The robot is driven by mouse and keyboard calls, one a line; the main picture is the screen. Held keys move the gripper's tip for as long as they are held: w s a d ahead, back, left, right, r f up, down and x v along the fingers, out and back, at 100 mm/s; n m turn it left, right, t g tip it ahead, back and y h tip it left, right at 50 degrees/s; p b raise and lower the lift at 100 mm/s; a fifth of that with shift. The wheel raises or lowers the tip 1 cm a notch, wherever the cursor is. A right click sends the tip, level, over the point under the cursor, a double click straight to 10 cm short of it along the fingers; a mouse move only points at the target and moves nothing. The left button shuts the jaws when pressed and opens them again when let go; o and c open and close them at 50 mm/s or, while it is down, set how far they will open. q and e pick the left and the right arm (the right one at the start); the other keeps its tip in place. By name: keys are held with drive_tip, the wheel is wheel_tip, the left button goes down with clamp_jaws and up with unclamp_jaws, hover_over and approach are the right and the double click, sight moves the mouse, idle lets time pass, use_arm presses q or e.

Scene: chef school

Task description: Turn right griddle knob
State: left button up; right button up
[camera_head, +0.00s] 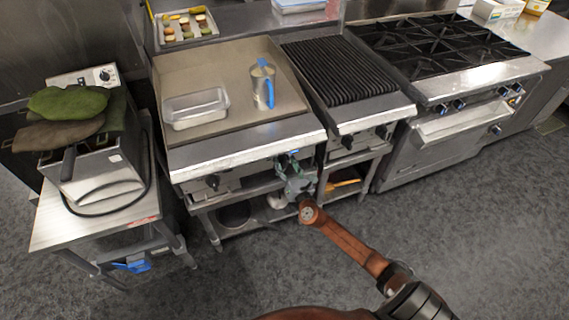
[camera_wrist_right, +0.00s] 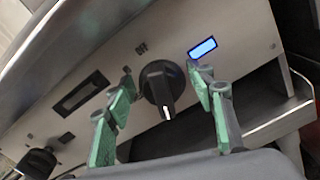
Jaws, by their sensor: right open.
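The griddle (camera_head: 235,146) has a flat plate and a front panel with black knobs. Its right knob (camera_wrist_right: 162,86) is black with a white mark pointing down in the right wrist view. My right gripper (camera_head: 297,172) is at the right part of the griddle's front panel and hides that knob in the head view. In the right wrist view the gripper's green fingers (camera_wrist_right: 162,104) are open, one pair on each side of the right knob, with gaps to it. The left knob (camera_head: 212,181) also shows in the right wrist view (camera_wrist_right: 38,162). My left gripper is not in view.
A clear plastic container (camera_head: 196,108) and a metal pitcher with a blue handle (camera_head: 262,84) stand on the griddle. A charbroiler (camera_head: 338,70) and a burner range (camera_head: 436,48) stand to the right. A fryer with mitts (camera_head: 68,103) stands left. The floor in front is clear.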

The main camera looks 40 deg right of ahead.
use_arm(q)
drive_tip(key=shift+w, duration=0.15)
use_arm(e)
drive_tip(key=c, duration=0.9)
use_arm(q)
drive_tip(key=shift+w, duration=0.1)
use_arm(e)
drive_tip(key=shift+o, duration=0.2)
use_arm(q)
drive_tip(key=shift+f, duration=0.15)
use_arm(e)
drive_tip(key=shift+f, duration=0.1)
